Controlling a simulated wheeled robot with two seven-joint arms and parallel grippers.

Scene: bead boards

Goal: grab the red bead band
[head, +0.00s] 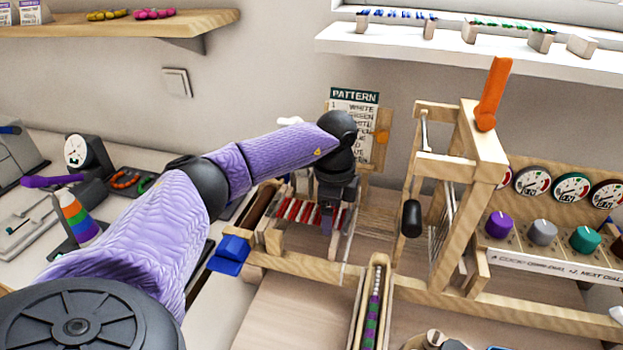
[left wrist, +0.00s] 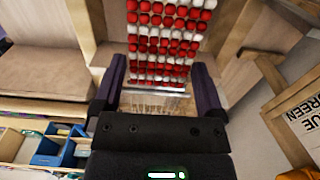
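A band of red and white beads (head: 296,211) lies on the wooden loom frame at the middle of the head view. In the left wrist view the beads (left wrist: 165,38) form rows of red and white ahead of my fingers. My left gripper (head: 328,218) points down over the right part of this band and hides some of it. In the left wrist view its two dark purple fingers (left wrist: 160,78) stand wide apart, with no bead visibly pinched between them. I cannot tell whether the fingertips touch the band. My right gripper is not in view.
A pattern card (head: 355,97) stands behind the loom. A tall wooden frame with an orange piece (head: 492,95) rises to the right. A blue bin (head: 231,253) sits at the loom's left. A narrow wooden channel (head: 373,305) with purple and green beads lies in front.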

